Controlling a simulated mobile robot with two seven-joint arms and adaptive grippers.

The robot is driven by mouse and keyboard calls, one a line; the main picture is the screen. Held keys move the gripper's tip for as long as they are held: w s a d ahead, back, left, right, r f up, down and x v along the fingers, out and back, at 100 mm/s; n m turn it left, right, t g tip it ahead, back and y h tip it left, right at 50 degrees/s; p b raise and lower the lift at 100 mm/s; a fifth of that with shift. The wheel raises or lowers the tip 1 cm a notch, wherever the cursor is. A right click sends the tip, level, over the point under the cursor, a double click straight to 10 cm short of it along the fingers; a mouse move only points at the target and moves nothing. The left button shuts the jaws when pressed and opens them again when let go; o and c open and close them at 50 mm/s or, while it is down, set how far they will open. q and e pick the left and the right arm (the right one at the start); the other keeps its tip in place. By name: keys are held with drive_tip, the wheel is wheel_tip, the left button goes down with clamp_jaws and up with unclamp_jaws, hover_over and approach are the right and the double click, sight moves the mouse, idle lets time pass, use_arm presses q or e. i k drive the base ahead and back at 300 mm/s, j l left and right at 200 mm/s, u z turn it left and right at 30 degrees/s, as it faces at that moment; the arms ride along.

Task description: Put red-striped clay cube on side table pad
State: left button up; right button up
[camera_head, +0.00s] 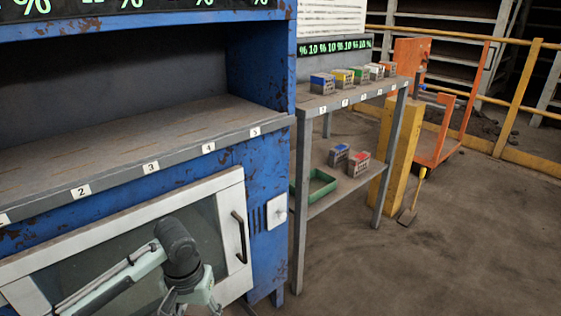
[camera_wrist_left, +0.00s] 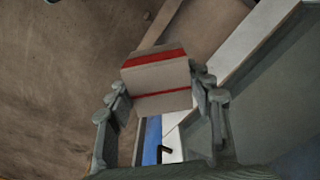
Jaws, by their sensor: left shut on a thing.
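The red-striped clay cube (camera_wrist_left: 158,84) shows in the left wrist view as a pale grey block with red bands. My left gripper (camera_wrist_left: 161,92) is shut on it, one finger at each side. In the head view my left arm comes in at the bottom left, in front of the oven-like door, and the cube cannot be made out there. The side table (camera_head: 347,103) stands right of the blue cabinet, with numbered labels along its front edge. I cannot make out which pad is meant. My right gripper is not in view.
Several colour-topped bricks (camera_head: 322,84) stand in a row on the side table. A blue-topped and a red-topped brick (camera_head: 358,164) and a green tray (camera_head: 318,188) are on its lower shelf. The blue cabinet (camera_head: 262,170) has a bare, numbered shelf (camera_head: 130,140). Floor (camera_head: 470,240) at right is open.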

sight(300, 97)
drive_tip(key=i+l+u, duration=0.15)
drive_tip(key=u, duration=0.3)
drive_tip(key=i+l+u, duration=0.1)
drive_tip(key=l+u, duration=0.4)
drive_tip(key=i+l+u, duration=0.2)
drive_tip(key=l, duration=0.2)
drive_tip(key=l+u, duration=0.15)
drive_tip(key=l, duration=0.25)
drive_tip(key=l+u, duration=0.3)
drive_tip(key=l, duration=3.55)
